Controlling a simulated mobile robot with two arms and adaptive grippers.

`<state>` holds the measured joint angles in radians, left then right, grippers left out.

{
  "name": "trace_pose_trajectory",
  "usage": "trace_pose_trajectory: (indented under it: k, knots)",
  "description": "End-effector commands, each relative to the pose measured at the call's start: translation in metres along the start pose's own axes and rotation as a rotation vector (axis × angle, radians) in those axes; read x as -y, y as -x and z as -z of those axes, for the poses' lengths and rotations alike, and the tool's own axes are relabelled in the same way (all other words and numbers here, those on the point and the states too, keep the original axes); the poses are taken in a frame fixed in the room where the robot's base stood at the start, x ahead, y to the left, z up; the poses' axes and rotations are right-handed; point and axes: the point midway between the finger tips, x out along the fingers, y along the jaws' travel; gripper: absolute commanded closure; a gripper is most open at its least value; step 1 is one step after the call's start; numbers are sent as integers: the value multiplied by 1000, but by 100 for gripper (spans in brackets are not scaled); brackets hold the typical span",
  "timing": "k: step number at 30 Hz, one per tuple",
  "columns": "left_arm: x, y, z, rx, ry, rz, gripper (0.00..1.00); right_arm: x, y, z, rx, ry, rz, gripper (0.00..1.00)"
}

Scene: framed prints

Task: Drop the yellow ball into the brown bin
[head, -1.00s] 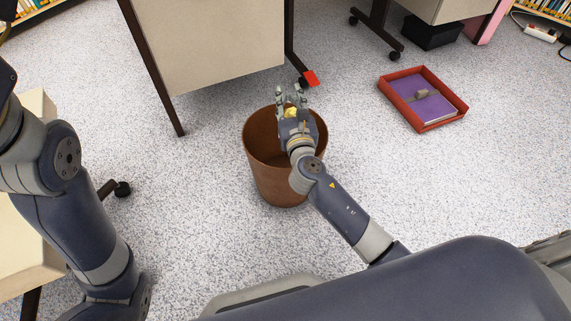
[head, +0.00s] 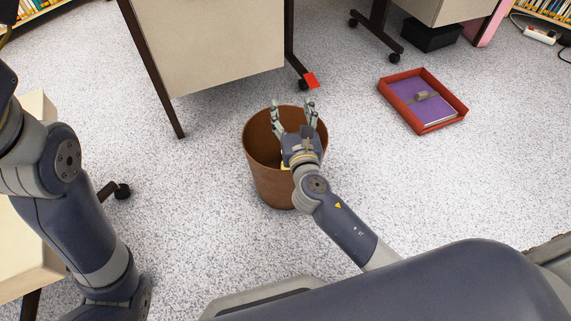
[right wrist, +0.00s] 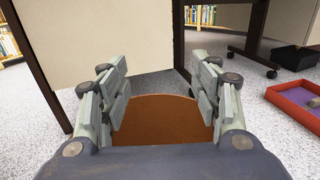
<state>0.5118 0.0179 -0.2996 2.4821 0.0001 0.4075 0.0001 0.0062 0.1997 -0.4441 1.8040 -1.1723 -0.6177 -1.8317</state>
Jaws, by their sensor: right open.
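The brown bin (head: 268,184) stands upright on the floor in the middle of the head view. My right gripper (head: 294,108) is over the bin's opening with its fingers spread apart and nothing between them. In the right wrist view, the open fingers (right wrist: 160,80) frame the bin's brown inside (right wrist: 160,112). A small patch of the yellow ball (head: 285,166) shows inside the bin, beside my right wrist, which hides most of it. The ball is not seen in the right wrist view. My left arm is at the left of the head view, its gripper out of view.
A desk with a beige panel (head: 215,50) stands just behind the bin. A red tray (head: 446,123) with a purple item lies on the floor to the right. A small red object (head: 311,80) is by the desk leg. Floor around the bin is clear.

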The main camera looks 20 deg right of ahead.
Motion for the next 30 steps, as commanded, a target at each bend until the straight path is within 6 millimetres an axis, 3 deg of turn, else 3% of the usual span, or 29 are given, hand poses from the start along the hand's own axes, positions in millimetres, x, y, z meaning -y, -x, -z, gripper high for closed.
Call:
trace_pose_trajectory:
  k: [6,12,30]
  knots:
    - [0,0,0,0,0,0,60,0,47,1,-3,-1,-2,42]
    - [0,0,0,0,0,0,60,0,72,1,-2,0,0,42]
    - [0,0,0,0,0,0,60,0,80,0,-1,-2,-1,42]
